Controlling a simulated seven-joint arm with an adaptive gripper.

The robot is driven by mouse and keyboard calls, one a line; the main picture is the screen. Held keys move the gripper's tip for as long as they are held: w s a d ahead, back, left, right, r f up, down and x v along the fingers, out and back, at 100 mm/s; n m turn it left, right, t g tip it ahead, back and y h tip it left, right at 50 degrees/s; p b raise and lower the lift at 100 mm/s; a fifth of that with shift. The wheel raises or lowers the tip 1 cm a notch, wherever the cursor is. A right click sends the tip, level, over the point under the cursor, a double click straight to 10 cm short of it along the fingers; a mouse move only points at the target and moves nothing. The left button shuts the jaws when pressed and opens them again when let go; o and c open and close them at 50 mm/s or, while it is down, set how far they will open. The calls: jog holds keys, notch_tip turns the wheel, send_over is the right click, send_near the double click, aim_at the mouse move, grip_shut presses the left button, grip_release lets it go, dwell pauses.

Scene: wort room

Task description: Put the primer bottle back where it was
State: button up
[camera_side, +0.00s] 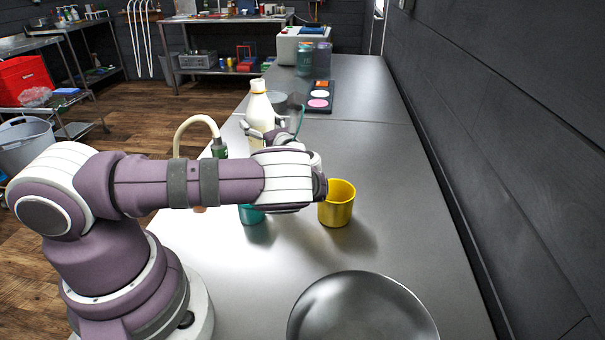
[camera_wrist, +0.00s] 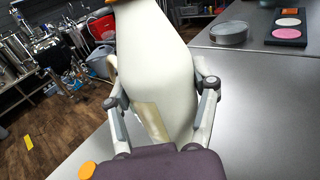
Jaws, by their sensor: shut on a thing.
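The primer bottle is taken to be the white bottle (camera_side: 258,104) with a white and orange-yellow cap, in the middle of the side view. In the wrist view the white bottle (camera_wrist: 155,50) stands large between my fingers, with a pale label patch low on its body. My gripper (camera_side: 264,128) is shut on the bottle's body, one finger on each side; it also shows in the wrist view (camera_wrist: 162,90). The bottle looks about upright in the side view. Its base is hidden by my wrist, so I cannot tell whether it touches the bench.
A yellow cup (camera_side: 336,205) and a teal cup (camera_side: 251,215) stand near my wrist. A metal bowl (camera_side: 362,310) is at the front. A round grey tin (camera_wrist: 229,33) and a dark palette (camera_side: 320,97) lie beyond the bottle. The bench's right side is clear beside the dark wall.

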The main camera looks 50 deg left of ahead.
notch_tip(320, 180, down, 7)
jog(key=shift+r, duration=0.2)
jog(key=shift+f, duration=0.1)
jog(key=o, duration=1.2)
jog(key=shift+o, duration=0.2)
